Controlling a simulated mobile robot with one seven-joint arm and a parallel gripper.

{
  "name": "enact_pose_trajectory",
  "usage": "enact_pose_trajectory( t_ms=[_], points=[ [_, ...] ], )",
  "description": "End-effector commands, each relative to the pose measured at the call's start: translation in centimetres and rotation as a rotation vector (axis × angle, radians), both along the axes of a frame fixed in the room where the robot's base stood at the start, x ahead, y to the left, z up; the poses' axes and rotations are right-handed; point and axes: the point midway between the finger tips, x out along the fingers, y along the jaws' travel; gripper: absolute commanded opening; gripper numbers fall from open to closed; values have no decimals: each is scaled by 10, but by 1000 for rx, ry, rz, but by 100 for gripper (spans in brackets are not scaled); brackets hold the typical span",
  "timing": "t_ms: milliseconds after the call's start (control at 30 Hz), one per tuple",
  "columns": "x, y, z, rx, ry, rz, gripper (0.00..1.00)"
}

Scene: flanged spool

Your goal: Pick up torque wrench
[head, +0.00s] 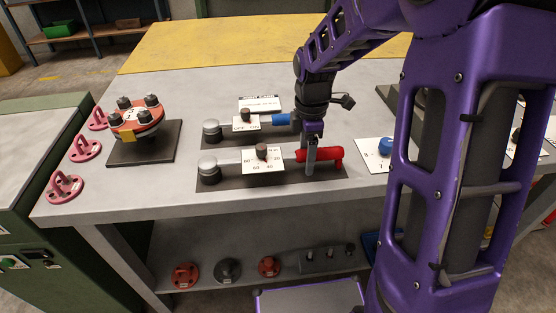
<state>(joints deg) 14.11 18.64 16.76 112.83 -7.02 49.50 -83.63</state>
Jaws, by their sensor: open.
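A tool with a red handle (328,154) lies on the front dark mat on the workbench. It has a silver round head (208,165) at its left end and a white scale card with a dark knob at its middle; I take it as the torque wrench. My gripper (311,158) points down at the left part of the red handle, fingers open. A finger hides part of the handle; whether the fingers touch it I cannot tell. A similar tool with a blue handle (282,119) lies on the mat behind, partly hidden by my arm.
An orange flanged part with dark bolts (137,116) stands on a dark plate at left. Several pink flanged rings (85,149) lie along the left edge. A white card with a blue knob (384,148) is right of the red handle. The yellow rear surface (220,42) is clear.

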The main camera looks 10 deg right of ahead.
Motion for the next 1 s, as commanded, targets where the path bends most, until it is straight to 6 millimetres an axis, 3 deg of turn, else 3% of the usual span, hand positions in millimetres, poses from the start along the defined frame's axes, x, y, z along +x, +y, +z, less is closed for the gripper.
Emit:
enact_pose_trajectory(
  t_ms=[67,500,1000],
  points=[
    [0,0,1,0,0,0,74],
    [0,0,1,0,0,-1,0],
    [1,0,4,1,-4,-1,0]
  ],
)
